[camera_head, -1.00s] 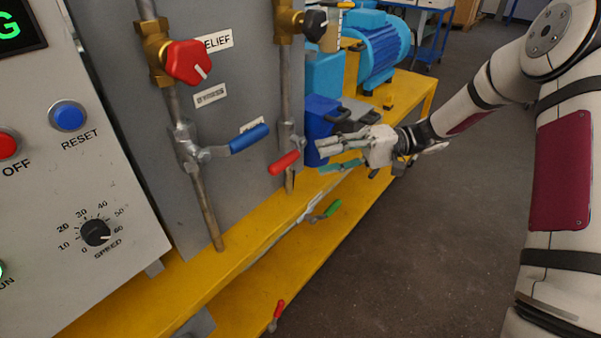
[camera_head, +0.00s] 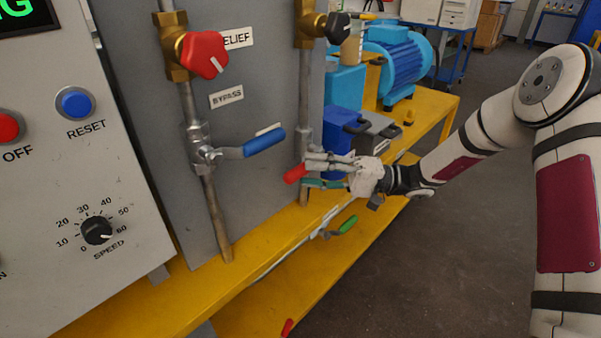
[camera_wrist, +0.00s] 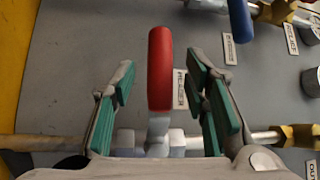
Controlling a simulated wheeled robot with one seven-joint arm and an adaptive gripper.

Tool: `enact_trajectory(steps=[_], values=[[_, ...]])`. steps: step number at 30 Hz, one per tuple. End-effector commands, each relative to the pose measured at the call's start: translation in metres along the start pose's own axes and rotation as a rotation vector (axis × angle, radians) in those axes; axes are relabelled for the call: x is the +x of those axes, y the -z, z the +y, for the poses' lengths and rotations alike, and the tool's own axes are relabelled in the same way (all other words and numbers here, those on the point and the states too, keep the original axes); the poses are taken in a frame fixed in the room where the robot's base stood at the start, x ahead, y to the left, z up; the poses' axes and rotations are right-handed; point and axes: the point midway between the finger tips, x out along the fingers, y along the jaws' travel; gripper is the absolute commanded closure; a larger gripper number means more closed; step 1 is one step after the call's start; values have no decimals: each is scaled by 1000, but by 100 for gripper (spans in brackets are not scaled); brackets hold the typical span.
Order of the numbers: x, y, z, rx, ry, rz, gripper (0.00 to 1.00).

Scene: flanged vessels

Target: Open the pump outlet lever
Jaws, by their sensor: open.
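A lever with a red handle (camera_head: 294,173) is on the second vertical pipe of the grey panel. In the wrist view its red handle (camera_wrist: 160,68) stands between the fingers of my gripper (camera_wrist: 162,88), with a visible gap on each side. My gripper (camera_head: 308,172) is open at the lever, and its fingers hide part of the lever and pipe in the head view. A lever with a blue handle (camera_head: 264,142) is on the pipe to the left, near a BYPASS label. I cannot read the small label beside the red handle (camera_wrist: 179,88) surely.
A red knob (camera_head: 203,54) and a black knob (camera_head: 338,27) are above the levers. A green-handled lever (camera_head: 348,224) is low, below my gripper. A blue motor (camera_head: 396,58) stands on the yellow frame (camera_head: 225,272) behind.

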Motion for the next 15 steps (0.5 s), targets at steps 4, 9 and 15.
enact_trajectory(steps=[4, 9, 15], values=[[20, -1, 0, 2, 1, -2, 59], [32, 0, 0, 1, 0, 0, 59], [33, 0, 0, 1, -1, 0, 59]])
